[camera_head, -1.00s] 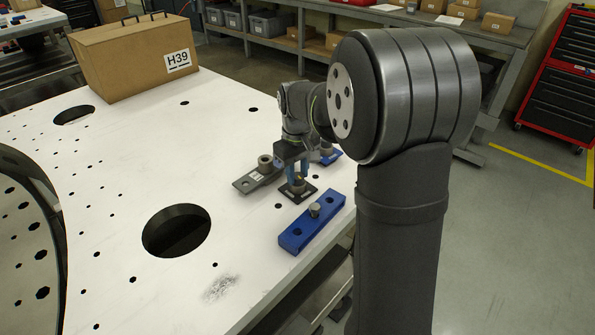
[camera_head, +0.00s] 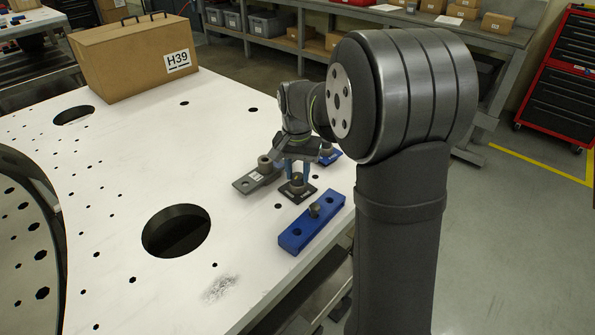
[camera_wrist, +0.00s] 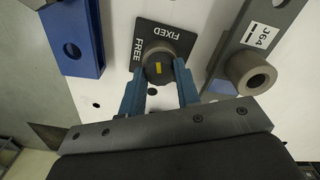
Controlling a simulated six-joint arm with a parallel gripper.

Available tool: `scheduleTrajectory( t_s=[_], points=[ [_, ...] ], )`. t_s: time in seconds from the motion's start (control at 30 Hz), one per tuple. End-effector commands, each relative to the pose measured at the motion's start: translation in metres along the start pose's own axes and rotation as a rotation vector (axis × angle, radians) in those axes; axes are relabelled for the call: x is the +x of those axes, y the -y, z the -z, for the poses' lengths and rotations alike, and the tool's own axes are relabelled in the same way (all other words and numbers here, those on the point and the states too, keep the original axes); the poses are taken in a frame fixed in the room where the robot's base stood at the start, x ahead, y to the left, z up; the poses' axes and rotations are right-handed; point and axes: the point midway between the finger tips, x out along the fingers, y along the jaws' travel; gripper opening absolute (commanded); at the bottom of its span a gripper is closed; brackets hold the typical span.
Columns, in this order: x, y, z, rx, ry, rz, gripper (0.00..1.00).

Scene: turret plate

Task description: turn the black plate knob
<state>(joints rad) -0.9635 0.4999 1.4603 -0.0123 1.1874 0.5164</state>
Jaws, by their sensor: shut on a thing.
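The black plate (camera_head: 299,197) lies on the white table near its right edge. In the wrist view the black plate (camera_wrist: 150,32) shows the words FREE and FIXED. Its dark round knob (camera_wrist: 158,74) has a short yellow mark on top. My gripper (camera_wrist: 160,70) has its two blue fingers on opposite sides of the knob, shut on it. In the head view my gripper (camera_head: 297,176) stands upright over the plate, and the fingers partly hide the knob. I cannot tell exactly which word the mark lines up with.
A blue bar (camera_head: 297,238) with a post lies in front of the plate. A grey bar (camera_head: 243,184) labelled J64 with a round boss is just left. Another blue part (camera_head: 330,158) is behind. A large hole (camera_head: 160,245) opens in the table (camera_head: 110,165). A cardboard box (camera_head: 120,60) stands far back.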

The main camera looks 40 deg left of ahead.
Motion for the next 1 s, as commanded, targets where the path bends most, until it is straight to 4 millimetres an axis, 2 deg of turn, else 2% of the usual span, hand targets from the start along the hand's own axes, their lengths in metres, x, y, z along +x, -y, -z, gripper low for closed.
scheduleTrajectory(
  t_s=[0.2,0.43,1.0],
  points=[
    [0.0002,-0.0003,0.0001,0.160,0.002,0.000,0.07],
    [0.0002,-0.0004,0.0001,0.270,0.004,-0.001,0.07],
    [0.0002,-0.0005,0.0000,0.328,0.005,-0.001,0.07]
  ],
)
